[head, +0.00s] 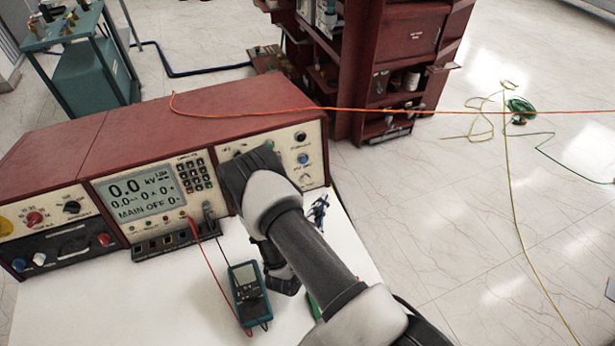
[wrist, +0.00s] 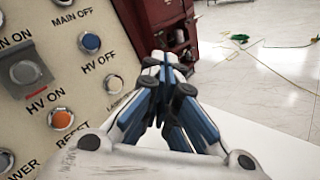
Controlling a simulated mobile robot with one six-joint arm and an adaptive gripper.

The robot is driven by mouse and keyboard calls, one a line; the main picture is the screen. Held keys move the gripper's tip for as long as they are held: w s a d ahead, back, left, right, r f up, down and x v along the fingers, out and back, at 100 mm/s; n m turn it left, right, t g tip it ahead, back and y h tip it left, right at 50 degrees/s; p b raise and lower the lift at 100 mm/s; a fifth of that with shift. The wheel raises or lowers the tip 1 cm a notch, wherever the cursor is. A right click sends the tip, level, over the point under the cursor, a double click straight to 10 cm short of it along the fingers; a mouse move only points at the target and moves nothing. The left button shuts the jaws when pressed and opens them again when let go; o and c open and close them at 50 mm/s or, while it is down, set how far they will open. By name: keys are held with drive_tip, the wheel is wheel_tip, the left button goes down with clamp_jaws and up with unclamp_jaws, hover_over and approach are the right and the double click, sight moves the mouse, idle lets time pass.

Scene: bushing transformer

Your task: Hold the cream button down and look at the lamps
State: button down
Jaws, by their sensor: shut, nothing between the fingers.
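The cream button (wrist: 117,84) is on the cream control panel in the wrist view, below the blue HV OFF button (wrist: 91,42), with its label partly hidden by my gripper. The cream button also shows in the head view (head: 306,181), at the lower right of the panel. My gripper (wrist: 170,58) is shut and empty, its tips to the right of the button and apart from it in the picture. In the head view my arm mostly hides it. A row of small lamps (head: 165,217) sits under the display; I cannot tell whether any is lit.
An orange RESET button (wrist: 61,118) and a grey HV ON cover (wrist: 30,72) are close by on the panel. A multimeter (head: 249,291) with red and black leads lies on the white tabletop (head: 175,300). An orange cable (head: 430,110) crosses the scene behind. Open floor lies right.

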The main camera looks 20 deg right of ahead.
sight(306, 179)
idle(0.3)
drive_tip(key=w+b, duration=0.1)
drive_tip(key=w, duration=0.1)
drive_tip(key=w+f+b, duration=0.1)
drive_tip(key=w, duration=0.2)
drive_tip(key=w+f+b, duration=0.1)
drive_tip(key=w+b, duration=0.1)
drive_tip(key=shift+w, duration=0.75)
drive_tip(key=shift+f, duration=0.1)
idle(0.8)
drive_tip(key=shift+w+b, duration=0.45)
drive_tip(key=shift+b, duration=0.05)
drive_tip(key=shift+w+f+b, duration=0.15)
drive_tip(key=shift+w+b, duration=0.2)
drive_tip(key=shift+w, duration=0.05)
idle(0.5)
drive_tip(key=shift+s, duration=0.1)
idle(0.9)
drive_tip(key=shift+s+r+p, duration=0.2)
drive_tip(key=shift+s+p, duration=0.3)
drive_tip(key=shift+s, duration=0.25)
